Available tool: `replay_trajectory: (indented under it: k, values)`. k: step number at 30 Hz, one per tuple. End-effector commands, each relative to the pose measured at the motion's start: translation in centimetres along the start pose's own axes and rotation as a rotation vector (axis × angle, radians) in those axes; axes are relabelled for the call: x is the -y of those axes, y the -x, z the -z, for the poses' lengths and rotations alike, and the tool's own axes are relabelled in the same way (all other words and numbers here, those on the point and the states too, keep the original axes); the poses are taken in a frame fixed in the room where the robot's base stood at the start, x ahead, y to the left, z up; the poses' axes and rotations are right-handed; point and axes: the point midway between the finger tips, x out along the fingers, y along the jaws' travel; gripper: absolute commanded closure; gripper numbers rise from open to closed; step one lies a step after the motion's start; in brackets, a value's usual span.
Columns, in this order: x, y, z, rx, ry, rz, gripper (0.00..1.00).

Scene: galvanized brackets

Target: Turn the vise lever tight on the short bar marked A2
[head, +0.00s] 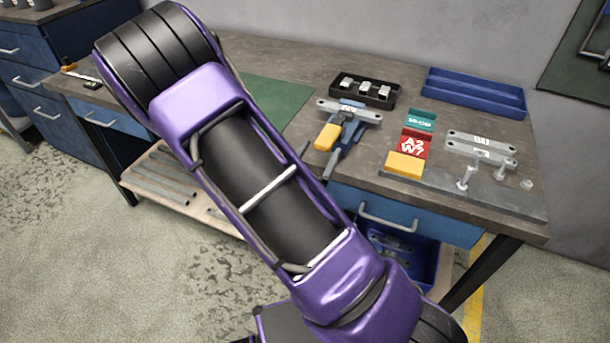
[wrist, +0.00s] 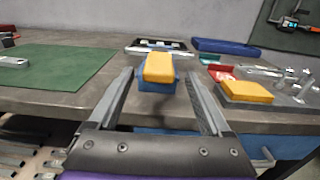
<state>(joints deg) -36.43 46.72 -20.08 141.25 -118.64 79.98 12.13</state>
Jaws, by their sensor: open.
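The blue vise (head: 347,130) stands near the front edge of the workbench. A short grey bar (head: 366,113) with a small white label lies across its jaws; I cannot read the label. My gripper (wrist: 160,80) is open and empty, one finger on each side of the grip's line. Its fingertips are close to the grip; I cannot tell whether they reach past its near end. My purple arm hides part of the bench.
A black tray (head: 345,93) and blue tray (head: 474,97) stand behind. A green mat (head: 272,98) lies left.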

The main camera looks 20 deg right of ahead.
Motion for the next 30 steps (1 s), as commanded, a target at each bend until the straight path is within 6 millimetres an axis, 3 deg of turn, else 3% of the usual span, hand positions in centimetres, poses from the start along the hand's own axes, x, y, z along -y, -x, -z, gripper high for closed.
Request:
replay_trajectory:
  k: [6, 12, 18, 30]
  values:
    - [-0.1, 5.2, 0.0, -0.002, -0.001, -0.004, 0.18]
    - [-0.1, 8.2, -0.2, -0.002, 0.002, -0.003, 0.18]
    - [0.0, 9.1, -0.1, 0.000, 0.000, 0.000, 0.18]
    - [0.0, 9.1, 0.0, 0.000, 0.000, 0.000, 0.18]
